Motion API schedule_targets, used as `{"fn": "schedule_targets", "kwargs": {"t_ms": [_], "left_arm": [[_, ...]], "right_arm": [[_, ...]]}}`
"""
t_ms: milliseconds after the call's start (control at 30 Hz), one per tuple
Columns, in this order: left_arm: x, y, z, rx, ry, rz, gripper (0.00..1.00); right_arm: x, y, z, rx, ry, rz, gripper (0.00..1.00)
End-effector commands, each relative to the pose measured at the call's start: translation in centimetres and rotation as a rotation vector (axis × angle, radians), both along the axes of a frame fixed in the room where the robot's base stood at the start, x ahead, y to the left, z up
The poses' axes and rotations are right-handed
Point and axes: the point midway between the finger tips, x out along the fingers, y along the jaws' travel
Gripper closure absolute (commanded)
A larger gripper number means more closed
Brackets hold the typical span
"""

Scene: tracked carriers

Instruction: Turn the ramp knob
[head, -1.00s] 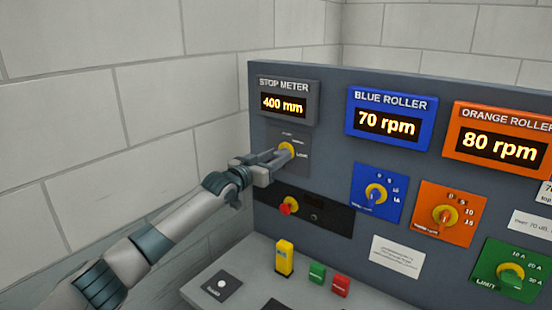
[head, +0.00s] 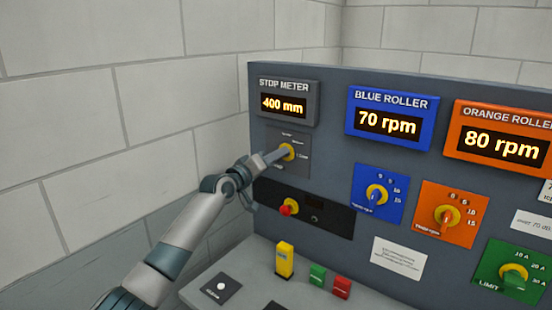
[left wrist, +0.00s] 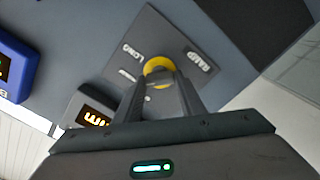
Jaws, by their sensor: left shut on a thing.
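The ramp knob (head: 288,150) is a yellow round knob on a dark grey plate (head: 301,165) below the stop meter display (head: 283,104), which reads 400 mm. In the left wrist view the yellow knob (left wrist: 158,65) sits between my fingertips, and its plate (left wrist: 150,37) bears the words RAMP and LONG. My left gripper (head: 280,154) is shut on the knob from the left side; it also shows in the left wrist view (left wrist: 160,78). The fingers hide part of the knob, so its exact setting is hard to read. My right gripper is out of view.
Below is a red knob (head: 289,207) on a black strip. To the right are blue (head: 377,194), orange (head: 446,217) and green (head: 513,275) knob panels. A yellow block (head: 284,259) and green and red buttons stand on the ledge. A pale block wall is at left.

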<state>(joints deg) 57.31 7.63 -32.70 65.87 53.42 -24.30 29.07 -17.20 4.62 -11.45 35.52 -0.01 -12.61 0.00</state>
Motion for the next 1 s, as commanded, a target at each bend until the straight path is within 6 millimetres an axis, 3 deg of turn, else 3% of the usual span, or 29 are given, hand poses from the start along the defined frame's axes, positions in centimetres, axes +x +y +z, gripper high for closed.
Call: {"fn": "schedule_targets", "kwargs": {"t_ms": [600,1000], "left_arm": [[0.0,0.0,0.1,-0.457,0.333,0.001,0.86],[0.0,0.1,-0.1,-0.598,0.437,0.001,0.86]], "right_arm": [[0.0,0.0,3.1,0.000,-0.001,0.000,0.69],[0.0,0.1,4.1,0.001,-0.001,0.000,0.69]]}}
